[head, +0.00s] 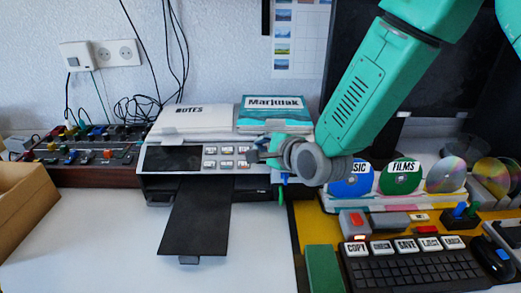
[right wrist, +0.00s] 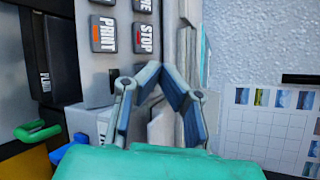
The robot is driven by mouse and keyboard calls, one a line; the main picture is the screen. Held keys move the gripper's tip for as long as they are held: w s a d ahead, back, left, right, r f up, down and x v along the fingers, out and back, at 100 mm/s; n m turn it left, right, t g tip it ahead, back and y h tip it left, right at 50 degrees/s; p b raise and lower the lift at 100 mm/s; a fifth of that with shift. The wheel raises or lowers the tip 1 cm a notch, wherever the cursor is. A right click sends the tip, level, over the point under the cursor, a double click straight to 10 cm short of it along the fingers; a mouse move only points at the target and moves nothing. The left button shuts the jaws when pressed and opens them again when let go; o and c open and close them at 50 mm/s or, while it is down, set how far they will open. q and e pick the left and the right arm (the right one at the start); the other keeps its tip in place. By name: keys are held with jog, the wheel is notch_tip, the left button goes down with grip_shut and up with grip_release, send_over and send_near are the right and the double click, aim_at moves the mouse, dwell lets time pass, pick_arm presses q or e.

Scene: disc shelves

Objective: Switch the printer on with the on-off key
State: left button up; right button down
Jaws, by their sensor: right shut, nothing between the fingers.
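The printer (head: 160,190) stands on the white table with a dark screen and a panel of small keys (head: 226,157) on its sloped front. In the head view the key labels are too small to read, so I cannot tell which is the on-off key. The right wrist view shows an orange-marked PRINT key (right wrist: 103,33) and a red-marked STOP key (right wrist: 146,38). My right gripper (head: 258,156) is at the right end of the panel. In the right wrist view its fingertips (right wrist: 163,70) are together and empty, just below the STOP key; contact is unclear. My left gripper is out of view.
A black tray (head: 197,220) sticks out in front. Disc holders and a keyboard (head: 412,268) fill the right.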

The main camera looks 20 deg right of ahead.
jog(key=shift+w+f, duration=0.1)
jog(key=shift+f, duration=0.15)
dwell(0.3)
jog(key=shift+s+a+r+p, duration=0.1)
jog(key=shift+s+r+p, duration=0.35)
jog(key=shift+r+p, duration=0.3)
jog(key=shift+r, duration=0.15)
jog(key=shift+s+a+r+p, duration=0.15)
jog(key=shift+s+r+p, duration=0.3)
jog(key=shift+r+p, duration=0.35)
jog(key=shift+s+a+r+p, duration=0.1)
jog(key=shift+s+r+p, duration=0.4)
jog(key=shift+r, duration=0.4)
jog(key=shift+s+a+r+p, duration=0.15)
jog(key=shift+s+r+p, duration=0.25)
jog(key=shift+r+p, duration=0.4)
